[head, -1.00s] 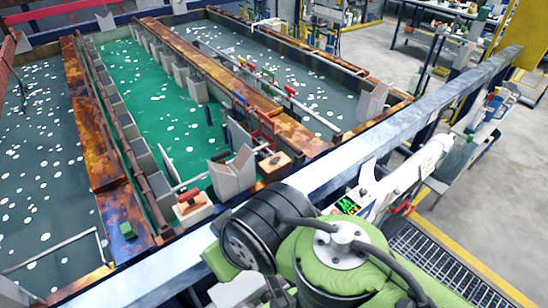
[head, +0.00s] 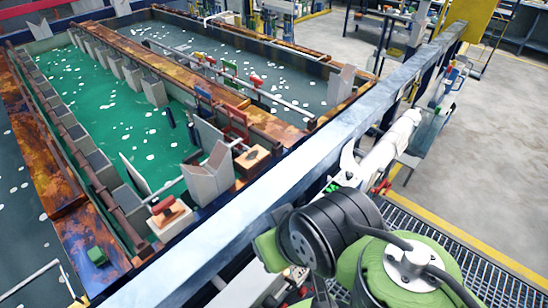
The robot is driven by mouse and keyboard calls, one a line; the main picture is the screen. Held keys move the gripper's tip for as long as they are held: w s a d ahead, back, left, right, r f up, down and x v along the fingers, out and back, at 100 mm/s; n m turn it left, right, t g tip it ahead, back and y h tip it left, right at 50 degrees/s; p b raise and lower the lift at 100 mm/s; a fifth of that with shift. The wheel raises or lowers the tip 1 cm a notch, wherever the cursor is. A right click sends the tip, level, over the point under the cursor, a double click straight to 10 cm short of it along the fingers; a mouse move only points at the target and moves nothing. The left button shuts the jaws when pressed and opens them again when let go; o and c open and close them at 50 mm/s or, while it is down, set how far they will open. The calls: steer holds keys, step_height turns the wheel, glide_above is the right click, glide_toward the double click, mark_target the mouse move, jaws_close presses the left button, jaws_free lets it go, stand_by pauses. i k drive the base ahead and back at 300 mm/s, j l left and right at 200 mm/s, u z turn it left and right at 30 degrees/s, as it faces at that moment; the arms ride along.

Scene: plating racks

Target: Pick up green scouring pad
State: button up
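A small dark green block (head: 97,256), which looks like the green scouring pad, lies on the rusty brown ledge (head: 112,272) of the tank at the lower left in the head view. Nothing is touching it from above. My arm's green and black links fill the bottom right of the view, well to the right of the block and on the near side of the pale metal rail. My gripper does not show, so I cannot see whether it is open or shut.
A long pale metal rail (head: 270,193) runs diagonally between my arm and the tanks. The green-liquid tank (head: 98,108) has grey box-like parts and red-handled blocks (head: 168,211) along its near end. A metal grating and grey floor (head: 480,170) lie at right.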

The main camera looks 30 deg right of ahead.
mark_target(97, 256)
steer(key=u, duration=1.2)
steer(key=j, duration=0.25)
steer(key=i+j+u, duration=0.1)
steer(key=j, duration=0.1)
